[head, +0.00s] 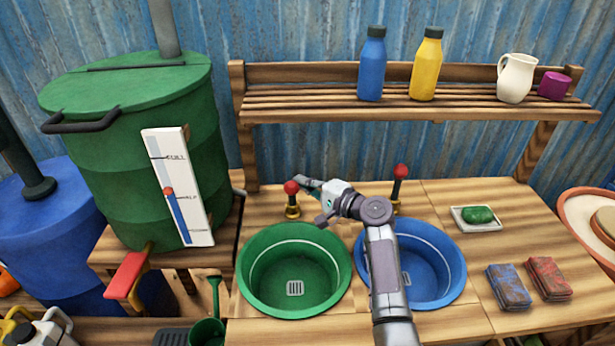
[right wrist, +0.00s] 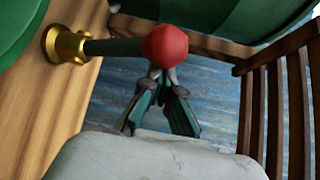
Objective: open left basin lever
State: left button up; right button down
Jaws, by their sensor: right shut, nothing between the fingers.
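The left basin lever is a dark upright stem with a red knob (head: 291,187) on a brass base (head: 292,209), behind the green basin (head: 258,262). My right gripper (head: 304,183) is shut and empty, its fingertips just beside this knob at the right. In the right wrist view the red knob (right wrist: 164,46), dark stem (right wrist: 112,47) and brass base (right wrist: 64,46) show. The shut fingers (right wrist: 159,78) end close against the knob's edge; I cannot tell whether they touch. My left gripper is not in view.
A second red-knobbed lever (head: 400,171) stands behind the blue basin (head: 455,262), partly hidden by my right arm. A green barrel (head: 110,120) stands at the left. A shelf (head: 320,108) with bottles runs along the back.

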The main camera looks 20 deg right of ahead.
jog(key=shift+f, duration=0.1)
jog(key=s+b, duration=0.2)
jog(key=s+f+b, duration=0.1)
jog(key=shift+a+f+n+t, duration=0.1)
jog(key=shift+a+n+t, duration=0.2)
jog(key=shift+a+n, duration=0.1)
jog(key=shift+w, duration=0.15)
